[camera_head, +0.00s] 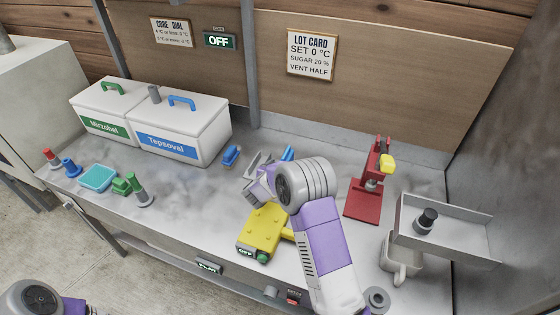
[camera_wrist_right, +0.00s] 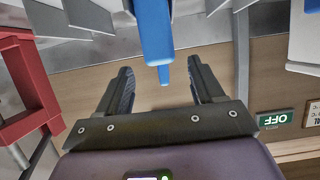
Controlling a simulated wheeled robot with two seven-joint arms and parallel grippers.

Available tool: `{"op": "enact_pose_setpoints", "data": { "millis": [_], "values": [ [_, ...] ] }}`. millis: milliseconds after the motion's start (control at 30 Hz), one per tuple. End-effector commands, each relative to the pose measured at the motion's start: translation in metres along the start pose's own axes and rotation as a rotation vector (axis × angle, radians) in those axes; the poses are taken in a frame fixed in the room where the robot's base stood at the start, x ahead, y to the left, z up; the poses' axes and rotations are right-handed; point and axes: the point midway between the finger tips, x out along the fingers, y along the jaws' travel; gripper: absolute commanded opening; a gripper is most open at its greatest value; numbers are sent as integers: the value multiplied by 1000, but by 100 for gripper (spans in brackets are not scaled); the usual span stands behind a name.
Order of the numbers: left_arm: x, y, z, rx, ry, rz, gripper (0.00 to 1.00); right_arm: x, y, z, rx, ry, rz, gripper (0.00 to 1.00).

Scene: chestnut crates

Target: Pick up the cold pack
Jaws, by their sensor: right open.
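A flat, pale teal pack (camera_head: 97,178), which looks like the cold pack, lies on the left part of the grey bench between the blue piece and the green pieces. My right gripper (camera_head: 251,174) is far to its right, above the middle of the bench. It is open; its two dark fingers also show apart in the right wrist view (camera_wrist_right: 160,87), with nothing seen held between them. A blue, rod-like object (camera_wrist_right: 153,30) shows beyond the fingertips in that view. The teal pack is not seen in the wrist view. My left gripper is out of view.
Two lidded white boxes, Mirzobel (camera_head: 102,125) and Topsoval (camera_head: 167,145), stand behind the teal pack. A blue piece (camera_head: 231,156) lies right of them. A yellow device (camera_head: 262,230), a red press (camera_head: 365,200) and a grey tray (camera_head: 470,244) occupy the right side.

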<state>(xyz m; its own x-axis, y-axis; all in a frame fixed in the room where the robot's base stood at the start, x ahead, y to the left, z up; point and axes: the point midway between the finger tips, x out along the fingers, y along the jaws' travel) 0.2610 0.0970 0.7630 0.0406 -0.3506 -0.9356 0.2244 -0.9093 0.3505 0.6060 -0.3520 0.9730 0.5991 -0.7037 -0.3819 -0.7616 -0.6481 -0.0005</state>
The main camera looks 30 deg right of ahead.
Motion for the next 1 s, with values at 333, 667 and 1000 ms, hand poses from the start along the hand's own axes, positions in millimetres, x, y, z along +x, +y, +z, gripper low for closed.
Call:
{"op": "enact_pose_setpoints", "data": {
  "millis": [333, 667, 1000],
  "values": [
    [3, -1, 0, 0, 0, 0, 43, 33, -1, -1, 0, 0, 0, 67],
    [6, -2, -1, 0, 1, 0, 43, 72, -3, -6, -1, -1, 0, 67],
    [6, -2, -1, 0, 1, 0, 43, 75, -3, -6, -1, -1, -1, 61]
  ]
}}
